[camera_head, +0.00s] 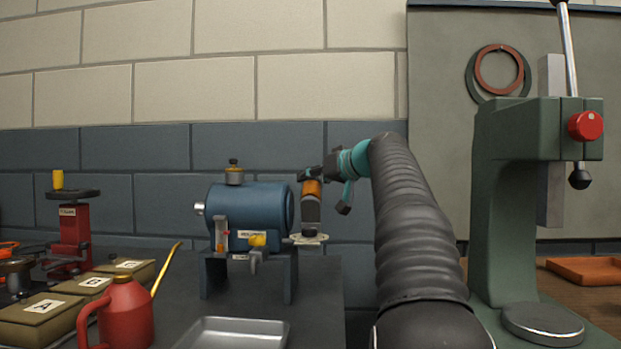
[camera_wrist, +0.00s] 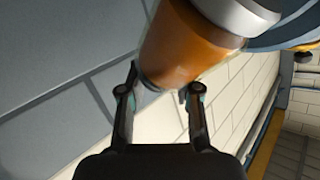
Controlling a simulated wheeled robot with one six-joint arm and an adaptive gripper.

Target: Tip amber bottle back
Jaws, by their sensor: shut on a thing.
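The amber bottle (camera_head: 312,189) is at the right end of the blue casing (camera_head: 265,212) in the head view. Its amber part is on top, a grey part below, and a dark narrow piece under that, over a small pale round plate (camera_head: 314,241). It looks nearly upright; whether it touches the plate is unclear. My gripper (camera_head: 311,177) is shut on the bottle's upper part, reaching in from the right. In the wrist view the amber bottle (camera_wrist: 185,48) lies between and beyond my fingertips (camera_wrist: 160,92), with a grey collar at upper right.
A red oil can (camera_head: 125,312) with a yellow spout, lidded boxes (camera_head: 45,306) and a grey tray (camera_head: 235,324) stand in front at left. A red stand (camera_head: 73,228) is behind them. A green press (camera_head: 500,220) rises at right. Bare dark bench lies right of the casing.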

